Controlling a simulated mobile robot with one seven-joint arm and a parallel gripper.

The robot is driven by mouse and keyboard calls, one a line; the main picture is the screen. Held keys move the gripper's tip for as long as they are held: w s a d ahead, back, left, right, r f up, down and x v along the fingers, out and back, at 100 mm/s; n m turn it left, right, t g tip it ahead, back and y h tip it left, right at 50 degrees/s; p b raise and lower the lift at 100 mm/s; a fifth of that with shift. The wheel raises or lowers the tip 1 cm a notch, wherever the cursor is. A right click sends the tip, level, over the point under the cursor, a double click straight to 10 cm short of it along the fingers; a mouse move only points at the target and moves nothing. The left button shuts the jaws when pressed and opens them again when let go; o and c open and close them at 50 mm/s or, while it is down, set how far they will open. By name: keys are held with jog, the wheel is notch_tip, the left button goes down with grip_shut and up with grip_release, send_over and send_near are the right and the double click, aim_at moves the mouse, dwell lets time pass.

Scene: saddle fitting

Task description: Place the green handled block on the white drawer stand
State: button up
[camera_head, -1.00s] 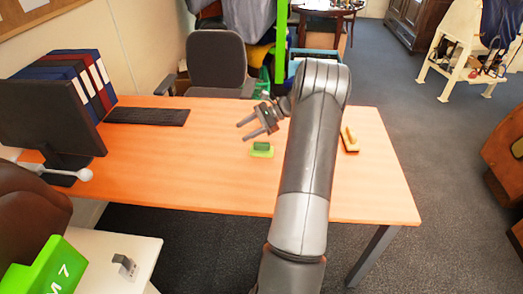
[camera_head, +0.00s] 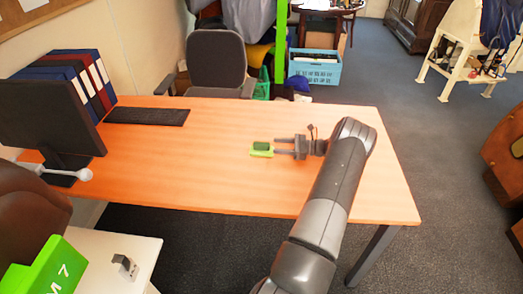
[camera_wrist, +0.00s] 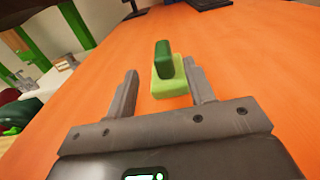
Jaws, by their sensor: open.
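The green handled block (camera_head: 261,153) lies on the orange table (camera_head: 215,180). It has a light green base and a dark green upright handle. In the wrist view the block (camera_wrist: 172,90) sits between the finger lines, nearer the right finger. My gripper (camera_head: 277,145) is open and low over the table at the block's right side, its fingers pointing left at it. Whether the fingers touch it I cannot tell. A white stand (camera_head: 135,250), which looks like the drawer stand, is at the lower left; its front is mostly out of view.
On the stand's top are a small grey metal piece (camera_head: 125,266) and a bright green box (camera_head: 40,272) at its left. A monitor (camera_head: 50,125), binders (camera_head: 85,80) and a keyboard (camera_head: 148,116) occupy the table's left. The table's middle is clear.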

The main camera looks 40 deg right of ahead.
aim_at(262, 143)
jog(key=x, duration=0.7)
jog(key=shift+w+a+r, duration=0.1)
jog(key=shift+w+a, duration=0.1)
jog(key=shift+w, duration=0.15)
grip_shut()
